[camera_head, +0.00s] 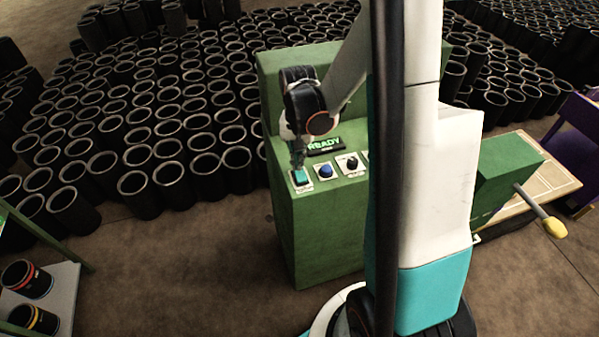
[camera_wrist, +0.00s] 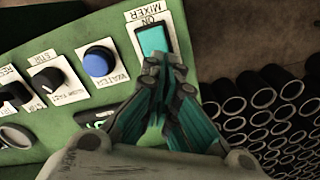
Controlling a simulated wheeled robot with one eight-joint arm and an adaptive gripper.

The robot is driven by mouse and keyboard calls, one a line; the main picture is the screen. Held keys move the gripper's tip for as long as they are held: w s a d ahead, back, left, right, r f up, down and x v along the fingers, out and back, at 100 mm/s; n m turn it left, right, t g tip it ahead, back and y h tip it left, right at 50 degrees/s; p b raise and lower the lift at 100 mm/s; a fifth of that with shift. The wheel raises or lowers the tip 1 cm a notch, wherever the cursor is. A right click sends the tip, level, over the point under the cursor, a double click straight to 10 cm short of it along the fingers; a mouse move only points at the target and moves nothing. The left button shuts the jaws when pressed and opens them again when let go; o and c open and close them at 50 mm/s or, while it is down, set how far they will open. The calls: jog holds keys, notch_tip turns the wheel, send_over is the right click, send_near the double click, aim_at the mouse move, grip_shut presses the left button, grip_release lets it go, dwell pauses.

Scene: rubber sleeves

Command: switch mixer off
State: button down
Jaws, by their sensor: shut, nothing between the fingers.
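The green control box (camera_head: 318,240) stands in the middle of the head view, with a lit "READY" display (camera_head: 325,146) on its panel. The mixer switch (camera_wrist: 152,40) is a teal rocker on a white plate labelled "MIXER" and "ON" in the wrist view; it also shows at the panel's left end in the head view (camera_head: 301,177). My gripper (camera_wrist: 162,65) is shut and empty. Its fingertips are at the near edge of the switch and cover part of it. I cannot tell whether they touch it.
Many black rubber sleeves (camera_head: 137,138) stand on the floor behind and left of the box. A shelf (camera_head: 62,290) with banded sleeves is at lower left. Floor in front is clear.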

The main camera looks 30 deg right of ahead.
jog(key=shift+f+b, duration=1)
jog(key=shift+f, duration=0.1)
dwell(0.6)
jog(key=shift+r, duration=0.2)
jog(key=shift+r+p, duration=2.35)
jog(key=shift+r, duration=1.05)
